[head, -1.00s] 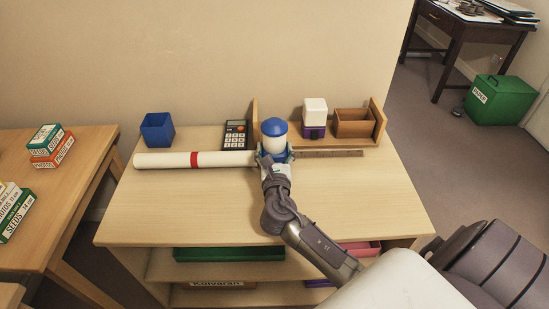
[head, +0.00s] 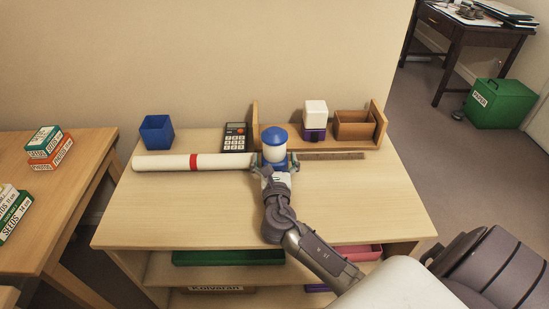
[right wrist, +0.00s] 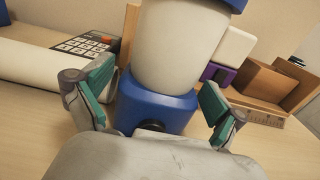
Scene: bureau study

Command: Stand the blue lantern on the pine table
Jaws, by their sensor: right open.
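The blue lantern (head: 274,149), with a blue cap, a white body and a blue base, looks upright on the light wooden top (head: 190,205) in front of me. Which wooden piece is the pine table I cannot tell for sure. My right gripper (head: 273,169) is open around the lantern's near side. In the right wrist view the fingers stand on either side of the blue base (right wrist: 155,100), with a visible gap on both sides. The lantern's underside is hidden by my gripper. My left gripper does not show.
A white tube (head: 165,162) with a red band lies left of the lantern, and a ruler (head: 335,156) right. Behind are a blue cup (head: 157,133), a calculator (head: 235,137) and a wooden rack (head: 378,125). Another table (head: 75,180) with boxes stands left. The front top is clear.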

